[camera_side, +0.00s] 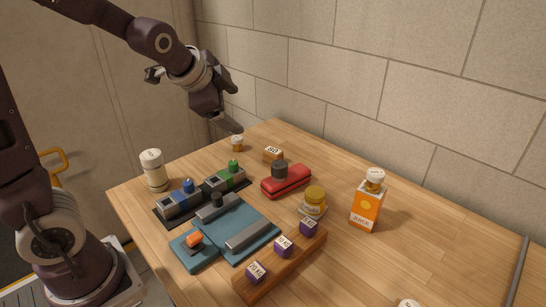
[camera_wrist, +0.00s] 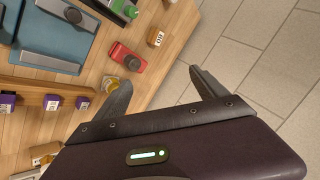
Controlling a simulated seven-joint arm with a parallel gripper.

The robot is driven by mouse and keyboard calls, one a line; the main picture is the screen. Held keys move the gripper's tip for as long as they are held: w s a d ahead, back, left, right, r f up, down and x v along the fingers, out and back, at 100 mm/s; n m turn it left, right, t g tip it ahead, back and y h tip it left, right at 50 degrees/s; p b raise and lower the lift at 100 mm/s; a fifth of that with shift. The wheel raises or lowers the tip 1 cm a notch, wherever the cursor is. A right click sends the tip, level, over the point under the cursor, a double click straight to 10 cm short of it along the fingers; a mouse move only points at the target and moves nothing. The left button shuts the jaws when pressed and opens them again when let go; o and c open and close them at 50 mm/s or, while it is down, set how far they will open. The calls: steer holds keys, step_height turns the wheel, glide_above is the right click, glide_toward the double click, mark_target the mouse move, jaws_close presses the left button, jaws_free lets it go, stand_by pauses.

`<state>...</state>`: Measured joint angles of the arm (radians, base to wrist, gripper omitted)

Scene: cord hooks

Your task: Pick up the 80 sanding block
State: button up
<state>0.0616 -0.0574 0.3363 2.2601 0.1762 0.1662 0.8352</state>
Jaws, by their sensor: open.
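The 80 sanding block (camera_side: 272,153) is a small orange-brown block with a white label, lying on the wooden table near its far edge, behind the red stapler-like object. In the wrist view the block (camera_wrist: 155,38) lies ahead of the fingers, near the table edge. My gripper (camera_side: 233,126) hangs above the far left part of the table, up and to the left of the block and apart from it. In the wrist view my gripper (camera_wrist: 160,79) has its two fingers spread wide with nothing between them.
A red object with a dark knob (camera_side: 287,180) sits just in front of the block. A small orange-brown jar (camera_side: 237,143) stands to its left. A stone wall (camera_side: 330,85) rises behind.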

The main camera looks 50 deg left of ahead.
steer(key=w+a+f+m+t+y, duration=0.2)
steer(key=w+a+f+m, duration=0.5)
steer(key=w, duration=0.4)
steer(key=m+t+h, duration=0.2)
steer(key=m+t, duration=0.1)
steer(key=m, duration=1.6)
glide_above(271, 151)
steer(key=s, duration=0.1)
steer(key=f, duration=1.1)
steer(key=shift+d+f, duration=0.1)
steer(key=shift+d, duration=0.1)
steer(key=f, duration=0.7)
steer(key=shift+w, duration=0.25)
steer(key=x, duration=0.4)
steer(key=shift+w, duration=0.2)
steer(key=shift+c, duration=0.4)
steer(key=c, duration=1.5)
